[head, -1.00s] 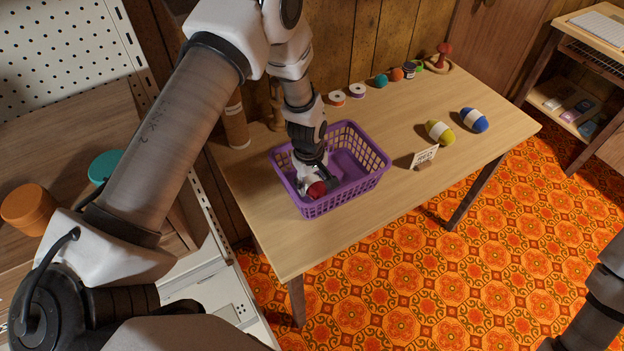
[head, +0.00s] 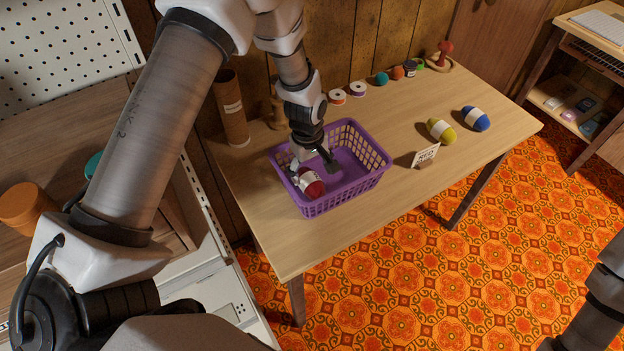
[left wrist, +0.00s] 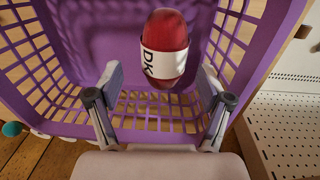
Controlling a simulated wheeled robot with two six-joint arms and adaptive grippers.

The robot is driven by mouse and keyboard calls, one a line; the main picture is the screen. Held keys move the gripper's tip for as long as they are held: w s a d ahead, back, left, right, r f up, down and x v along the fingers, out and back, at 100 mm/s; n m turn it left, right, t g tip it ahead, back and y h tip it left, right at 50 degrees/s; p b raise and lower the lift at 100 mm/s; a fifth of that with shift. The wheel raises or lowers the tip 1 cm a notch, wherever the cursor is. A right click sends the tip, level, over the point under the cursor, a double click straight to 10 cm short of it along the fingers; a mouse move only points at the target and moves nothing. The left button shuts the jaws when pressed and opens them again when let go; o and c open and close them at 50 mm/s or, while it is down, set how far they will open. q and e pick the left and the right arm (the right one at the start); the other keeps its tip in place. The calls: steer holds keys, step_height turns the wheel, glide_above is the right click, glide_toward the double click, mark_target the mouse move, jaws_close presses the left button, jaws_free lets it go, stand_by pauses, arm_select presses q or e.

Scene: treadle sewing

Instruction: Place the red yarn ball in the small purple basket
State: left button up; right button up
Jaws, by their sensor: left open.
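The red yarn ball (head: 309,183) with a white label lies inside the small purple basket (head: 352,190), at the basket's left end. The basket stands on the wooden table. My left gripper (head: 314,163) is open and points down at the basket, just above and behind the yarn. In the left wrist view the red yarn ball (left wrist: 165,50) lies in the basket beyond the open fingers (left wrist: 157,90), with its label showing "DK". The fingers do not touch it there. My right gripper is not in view; only part of my right arm shows at the lower right.
A yellow yarn ball (head: 441,130), a blue yarn ball (head: 475,118) and a small sign (head: 425,155) are on the right of the table. Spools (head: 357,89) and small balls line the back. A brown cardboard tube (head: 231,108) stands left of the basket.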

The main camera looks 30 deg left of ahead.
mark_target(310, 178)
arm_select(q)
step_height(310, 178, up, 7)
steer(key=shift+s+b, duration=0.2)
steer(key=shift+b, duration=0.1)
